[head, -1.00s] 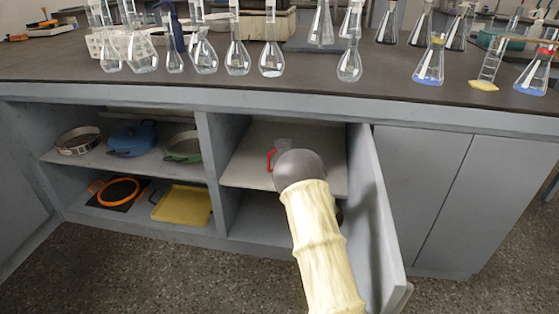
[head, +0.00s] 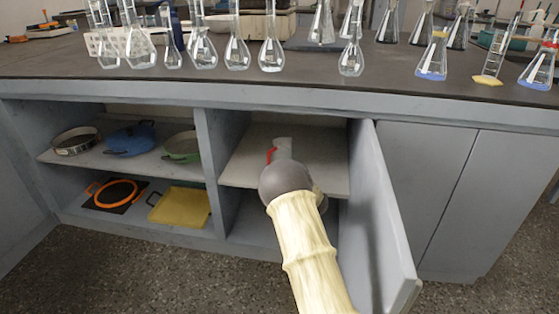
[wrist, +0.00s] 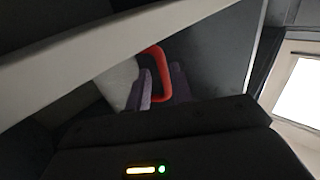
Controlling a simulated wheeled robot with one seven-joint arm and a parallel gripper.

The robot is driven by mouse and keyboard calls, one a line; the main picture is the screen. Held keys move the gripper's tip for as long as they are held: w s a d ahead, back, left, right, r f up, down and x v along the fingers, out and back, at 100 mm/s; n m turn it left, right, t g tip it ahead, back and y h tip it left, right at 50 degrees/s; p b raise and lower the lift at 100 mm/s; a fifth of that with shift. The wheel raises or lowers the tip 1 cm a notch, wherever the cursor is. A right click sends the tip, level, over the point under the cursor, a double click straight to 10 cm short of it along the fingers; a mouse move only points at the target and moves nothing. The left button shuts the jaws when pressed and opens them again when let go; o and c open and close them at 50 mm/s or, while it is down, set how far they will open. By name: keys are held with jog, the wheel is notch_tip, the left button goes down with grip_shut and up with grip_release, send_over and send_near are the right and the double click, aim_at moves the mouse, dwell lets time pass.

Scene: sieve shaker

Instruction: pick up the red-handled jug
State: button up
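The red-handled jug (head: 283,146) stands on the upper shelf of the open cabinet section, its pale, translucent body partly hidden behind my arm in the head view. Its red handle (head: 270,154) is on the left side. In the wrist view the red handle (wrist: 157,62) shows as a loop, with the pale jug body (wrist: 120,82) to its left. The purple-grey fingers of my gripper (wrist: 162,88) are apart, with part of the handle showing between them. I cannot tell whether they touch it. The fingers are hidden in the head view.
The open cabinet door (head: 385,215) stands just right of my arm. A divider (head: 207,165) separates the left section, which holds a sieve (head: 75,142), a blue pot (head: 130,138), a green pan (head: 183,147) and a yellow tray (head: 180,208). Glassware stands on the bench top (head: 300,90) above.

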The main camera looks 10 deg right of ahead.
jog(key=shift+w+a+f+b, duration=0.3)
jog(key=shift+w+b, duration=0.2)
jog(key=shift+b, duration=0.2)
jog(key=b+x, duration=0.2)
jog(key=x, duration=0.1)
jog(key=shift+w+a+b, duration=0.2)
jog(key=shift+w+b, duration=0.05)
jog(key=shift+b, duration=0.15)
jog(key=shift+w+a+r, duration=0.1)
jog(key=shift+w+r, duration=0.05)
jog(key=shift+r, duration=0.05)
grip_shut()
